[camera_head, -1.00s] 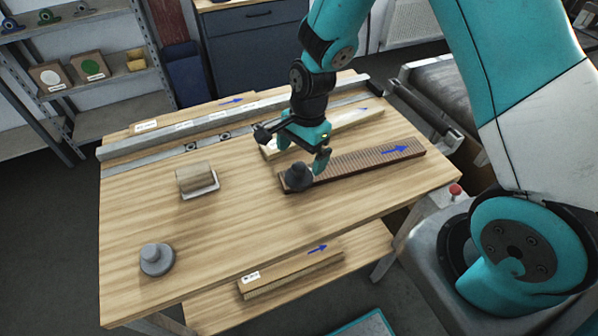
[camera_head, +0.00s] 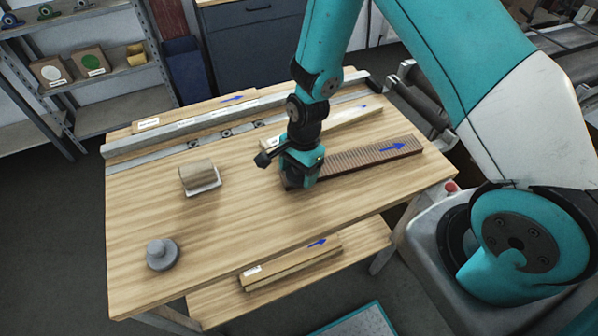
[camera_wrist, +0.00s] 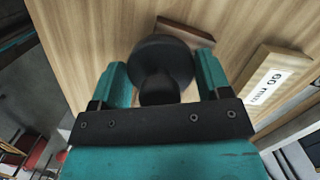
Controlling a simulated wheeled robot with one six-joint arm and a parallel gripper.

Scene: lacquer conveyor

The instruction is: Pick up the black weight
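The black weight (camera_wrist: 160,58) shows in the wrist view as a dark round disc with a narrower knob. It stands at the near left end of the dark ribbed strip (camera_head: 370,159) on the table. My gripper (camera_head: 299,180) is low over that end and hides most or all of the weight in the head view. In the wrist view its two teal fingers are apart, one on each side of the knob, with gaps visible between knob and fingers.
A grey weight (camera_head: 162,255) stands at the table's front left. A wooden block (camera_head: 197,177) sits on a small pale base. A pale strip (camera_head: 345,124) lies behind the ribbed one, and a metal rail (camera_head: 190,136) runs along the back. The front middle of the table is clear.

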